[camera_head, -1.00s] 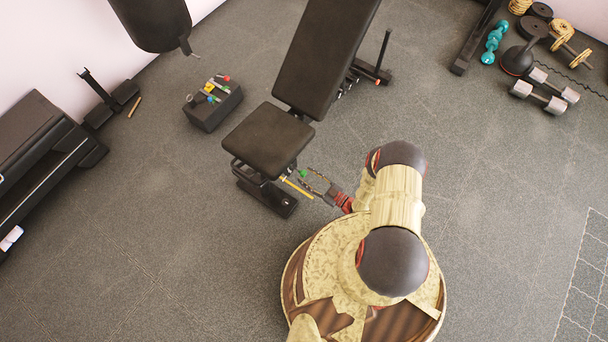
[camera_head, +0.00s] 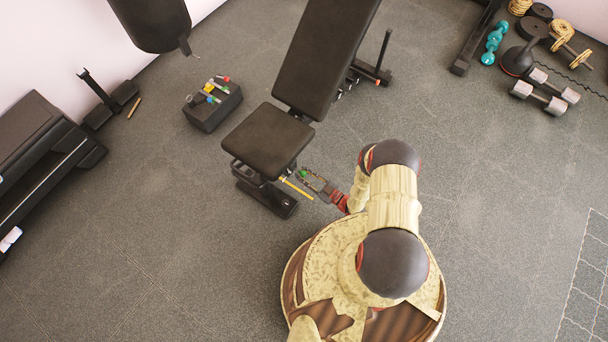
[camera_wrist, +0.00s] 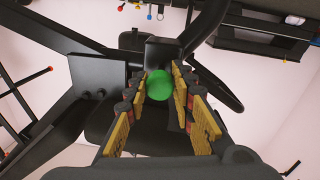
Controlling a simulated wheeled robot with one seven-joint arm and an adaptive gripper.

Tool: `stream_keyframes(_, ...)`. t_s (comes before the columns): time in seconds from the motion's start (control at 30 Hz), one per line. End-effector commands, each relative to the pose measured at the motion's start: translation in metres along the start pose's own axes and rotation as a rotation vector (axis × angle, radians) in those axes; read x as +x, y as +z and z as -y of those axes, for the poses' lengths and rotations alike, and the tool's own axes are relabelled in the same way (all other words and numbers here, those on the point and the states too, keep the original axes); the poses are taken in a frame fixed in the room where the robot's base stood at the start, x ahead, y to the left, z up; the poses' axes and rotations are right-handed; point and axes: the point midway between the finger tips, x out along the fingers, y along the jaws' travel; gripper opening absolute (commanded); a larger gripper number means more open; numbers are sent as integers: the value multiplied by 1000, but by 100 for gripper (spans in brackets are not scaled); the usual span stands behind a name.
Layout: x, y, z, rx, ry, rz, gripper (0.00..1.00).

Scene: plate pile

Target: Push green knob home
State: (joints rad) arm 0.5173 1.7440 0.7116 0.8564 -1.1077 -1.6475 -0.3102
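The green knob (camera_wrist: 159,85) is a round ball in the middle of the wrist view, by the black frame of the weight bench. In the head view it is a small green spot (camera_head: 304,174) just right of the bench seat (camera_head: 267,141). My gripper (camera_wrist: 160,79) has a finger on each side of the knob, with little or no gap, and looks shut on it. In the head view my gripper (camera_head: 311,180) reaches toward the bench from the right. The knob's shaft and its seat in the frame are hidden.
A black box (camera_head: 212,108) with coloured knobs stands left of the bench. Dumbbells (camera_head: 543,96) lie at the upper right.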

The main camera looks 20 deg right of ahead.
Motion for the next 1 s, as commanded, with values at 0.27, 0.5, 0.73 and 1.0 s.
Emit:
stream_keyframes(0.27,0,0,0,0,0,0,5)
stream_keyframes(0.5,0,0,0,0,0,0,0)
stream_keyframes(0.73,0,0,0,0,0,0,0)
stream_keyframes(1.0,14,0,2,-1,-3,0,0)
